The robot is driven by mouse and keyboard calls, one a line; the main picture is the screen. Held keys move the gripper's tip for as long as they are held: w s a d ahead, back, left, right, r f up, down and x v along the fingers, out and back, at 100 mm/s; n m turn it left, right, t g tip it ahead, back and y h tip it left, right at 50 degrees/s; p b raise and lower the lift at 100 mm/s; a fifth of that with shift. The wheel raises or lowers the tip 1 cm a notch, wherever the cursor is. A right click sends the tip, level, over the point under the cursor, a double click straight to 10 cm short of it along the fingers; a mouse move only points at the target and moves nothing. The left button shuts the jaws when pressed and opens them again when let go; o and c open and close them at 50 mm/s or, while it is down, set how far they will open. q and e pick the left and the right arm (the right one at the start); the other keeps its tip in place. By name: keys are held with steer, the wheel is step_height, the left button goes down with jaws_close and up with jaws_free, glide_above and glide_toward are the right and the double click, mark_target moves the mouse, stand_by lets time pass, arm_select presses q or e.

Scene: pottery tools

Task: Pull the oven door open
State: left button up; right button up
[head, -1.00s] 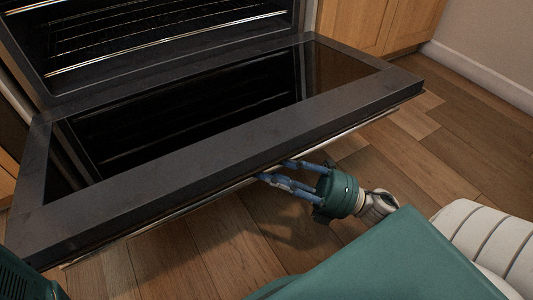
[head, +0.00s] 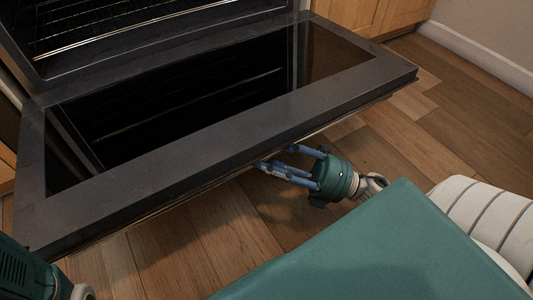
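The oven door (head: 235,138) is folded far down and out, close to flat, with its dark inner glass facing up. The oven cavity (head: 130,15) stands open behind it, with wire racks inside. My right gripper (head: 276,165) is at the door's front edge, on its under side, right of the middle. Its blue fingers reach toward the handle, which is mostly hidden under the edge. I cannot tell whether the fingers close on the handle. At the lower left, a green part of my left arm shows; the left gripper is not in view.
Wooden cabinets (head: 362,14) stand beside the oven, and a pale wall with a white baseboard (head: 475,52) is at the right. The wooden floor (head: 440,130) is clear to the right of the door. My green body is close to the door's front.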

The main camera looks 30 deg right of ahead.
steer(key=v, duration=1.2)
stand_by(0.4)
